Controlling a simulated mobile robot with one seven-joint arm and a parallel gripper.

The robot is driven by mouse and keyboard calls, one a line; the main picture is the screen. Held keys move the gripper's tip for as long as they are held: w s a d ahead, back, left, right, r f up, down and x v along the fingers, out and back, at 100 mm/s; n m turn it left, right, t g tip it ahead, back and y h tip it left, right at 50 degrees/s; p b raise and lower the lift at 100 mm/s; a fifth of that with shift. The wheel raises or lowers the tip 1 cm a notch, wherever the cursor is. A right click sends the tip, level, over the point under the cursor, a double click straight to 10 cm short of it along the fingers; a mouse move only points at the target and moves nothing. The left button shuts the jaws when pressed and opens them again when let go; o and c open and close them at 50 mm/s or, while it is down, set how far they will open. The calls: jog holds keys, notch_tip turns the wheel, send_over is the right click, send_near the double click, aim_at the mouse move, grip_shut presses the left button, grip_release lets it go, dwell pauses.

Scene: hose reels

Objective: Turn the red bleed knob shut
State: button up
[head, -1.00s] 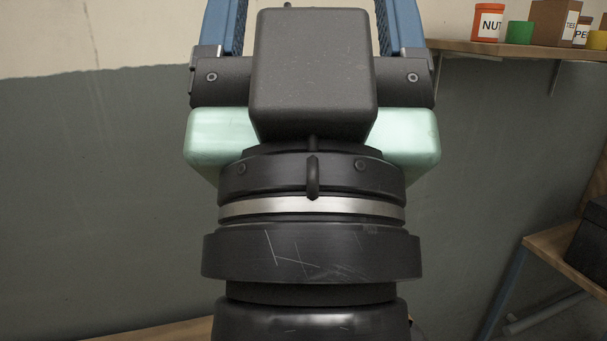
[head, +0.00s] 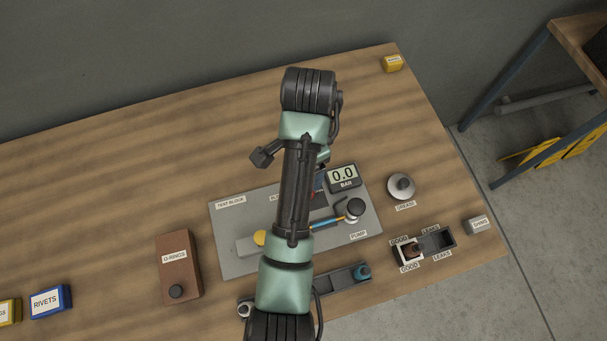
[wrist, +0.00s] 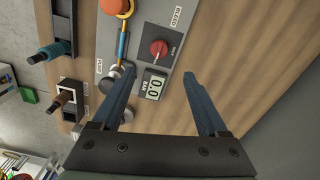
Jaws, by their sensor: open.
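The red bleed knob (wrist: 158,49) shows in the wrist view on a dark plate marked BLEED and SHUT. My gripper (wrist: 159,75) is open and empty. Its two blue fingers point toward the knob's side of the panel, with fingertips to either side and below the knob in the picture; neither visibly touches it. In the head view my arm covers most of the knob area; only a bit of red shows beside the arm. The gauge (head: 343,176) reads 0.0 BAR and also shows in the wrist view (wrist: 154,87).
The grey test block plate (head: 228,260) carries the pump (head: 354,208) and a blue hose. Trays marked GOOD and LEAKS (head: 437,239), a round metal tin (head: 400,186) and an O-RINGS box (head: 178,268) stand around it. The bench's back left is clear.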

notch_tip(320, 180, down, 13)
jog(key=shift+s+b, duration=0.1)
jog(key=shift+b, duration=1.1)
jog(key=shift+c, duration=0.3)
grip_shut()
